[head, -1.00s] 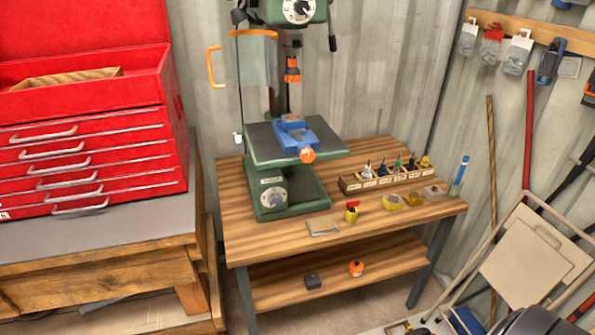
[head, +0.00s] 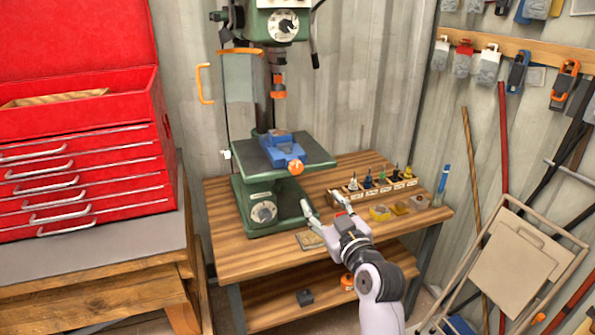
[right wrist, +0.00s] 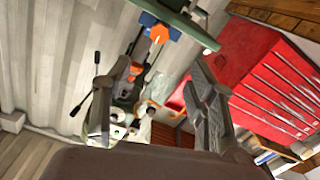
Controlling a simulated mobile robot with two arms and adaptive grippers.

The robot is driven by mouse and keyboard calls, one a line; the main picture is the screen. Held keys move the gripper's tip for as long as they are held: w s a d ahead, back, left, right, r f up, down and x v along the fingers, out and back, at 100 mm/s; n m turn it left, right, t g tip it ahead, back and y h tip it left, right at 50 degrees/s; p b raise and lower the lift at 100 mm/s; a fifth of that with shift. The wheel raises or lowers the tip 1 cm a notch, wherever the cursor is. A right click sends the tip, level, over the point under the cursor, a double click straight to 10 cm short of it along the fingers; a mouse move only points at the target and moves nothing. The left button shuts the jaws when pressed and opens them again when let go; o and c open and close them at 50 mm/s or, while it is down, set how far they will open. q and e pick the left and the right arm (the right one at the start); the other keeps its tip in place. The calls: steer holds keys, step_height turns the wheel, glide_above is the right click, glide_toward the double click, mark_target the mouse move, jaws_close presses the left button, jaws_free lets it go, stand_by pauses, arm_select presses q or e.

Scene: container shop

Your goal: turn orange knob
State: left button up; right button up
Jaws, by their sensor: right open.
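The orange knob (head: 295,167) sits on the front end of a blue vise (head: 282,147) on the green drill press table (head: 318,158). In the right wrist view the knob (right wrist: 158,33) shows at the top, on the end of the blue vise (right wrist: 163,20). My right gripper (head: 320,199) is open and empty, its two fingers spread apart. It is below and a little right of the knob in the head view, over the workbench, and does not touch the knob. My left gripper is out of view.
The wooden workbench (head: 225,222) holds the drill press base (head: 265,212) and a small tool rack (head: 372,186). A red toolbox (head: 85,160) stands left. A folded beige chair (head: 515,262) leans at the right. The bench front left of my arm is mostly clear.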

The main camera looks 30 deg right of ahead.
mark_target(297, 169)
steer(key=p+x, duration=0.3)
steer(key=x, duration=1.4)
steer(key=shift+w+r, duration=0.1)
steer(key=shift+w, duration=0.05)
steer(key=shift+a, duration=0.1)
steer(key=shift+c, duration=1.4)
steer(key=c, duration=0.9)
steer(key=shift+o, duration=0.2)
